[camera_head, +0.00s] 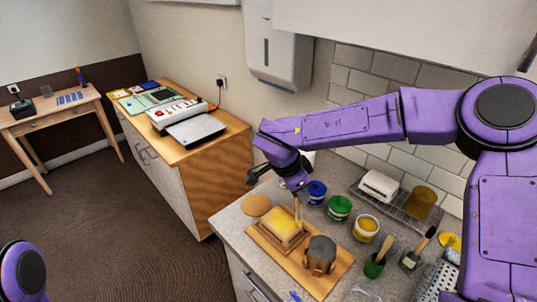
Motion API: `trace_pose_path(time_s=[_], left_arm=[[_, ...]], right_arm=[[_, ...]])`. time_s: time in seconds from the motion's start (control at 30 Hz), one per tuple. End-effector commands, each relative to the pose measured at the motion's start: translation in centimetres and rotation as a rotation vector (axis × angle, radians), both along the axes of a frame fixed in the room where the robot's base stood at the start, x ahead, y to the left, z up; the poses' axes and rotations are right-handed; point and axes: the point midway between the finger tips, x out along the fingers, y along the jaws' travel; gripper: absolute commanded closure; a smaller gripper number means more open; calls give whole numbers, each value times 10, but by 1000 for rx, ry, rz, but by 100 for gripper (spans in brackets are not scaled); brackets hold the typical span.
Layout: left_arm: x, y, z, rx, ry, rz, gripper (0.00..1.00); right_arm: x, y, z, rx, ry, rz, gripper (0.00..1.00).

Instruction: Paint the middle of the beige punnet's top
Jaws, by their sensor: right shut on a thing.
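The beige punnet (270,231) sits on a wooden board on the counter, towards its left side. Much of its top looks yellow, and its edges show beige. My right gripper (298,191) is above the punnet's right side, shut on a thin paintbrush (298,210) that points down. The brush tip is at or just over the punnet's top right part; I cannot tell whether it touches. A pot of yellow paint (366,228) stands to the right of the board. My left gripper is out of view.
A grey-brown container (320,252) stands on the board (318,284) right beside the punnet. Blue (317,190) and green (339,208) pots stand behind. A dark green cup (375,264) holds a brush, and another brush (414,250) stands at right. A round disc (257,204) lies behind left.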

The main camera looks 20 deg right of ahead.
Motion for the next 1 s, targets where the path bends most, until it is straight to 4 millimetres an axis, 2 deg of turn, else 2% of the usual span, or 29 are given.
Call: trace_pose_path(time_s=[0.03,0.3,0.6,1.0], left_arm=[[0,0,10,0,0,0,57],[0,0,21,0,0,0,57],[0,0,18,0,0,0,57],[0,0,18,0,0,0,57]], right_arm=[[0,0,9,0,0,0,100],[1,1,31,1,-1,2,100],[1,2,51,0,-1,2,100],[1,1,53,0,-1,3,100]])
